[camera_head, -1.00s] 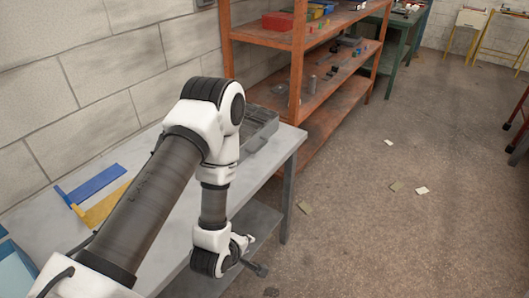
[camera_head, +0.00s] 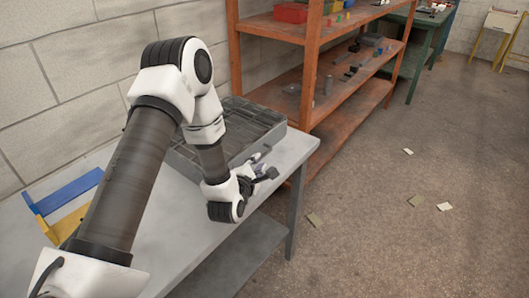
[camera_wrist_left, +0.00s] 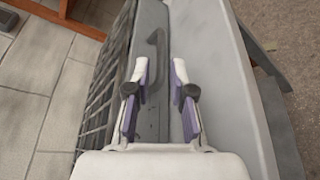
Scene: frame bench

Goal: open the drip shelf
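A grey unit with a wire rack on top (camera_head: 245,120) stands on the grey bench against the wall. In the left wrist view its rack (camera_wrist_left: 108,85) is at left. The drip shelf front (camera_wrist_left: 150,15) beside the rack carries a dark bow handle (camera_wrist_left: 155,52). My left gripper (camera_head: 262,168) is at the front of the unit, over the bench. In the left wrist view my left gripper (camera_wrist_left: 161,72) is open, with the handle ahead of and partly between its two fingers. It holds nothing. My arm hides part of the unit in the head view. My right gripper is not in view.
The bench top (camera_head: 190,240) is bare in front of the unit. A blue and yellow frame piece (camera_head: 68,195) lies at left on the bench. An orange shelf rack (camera_head: 312,70) stands just behind.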

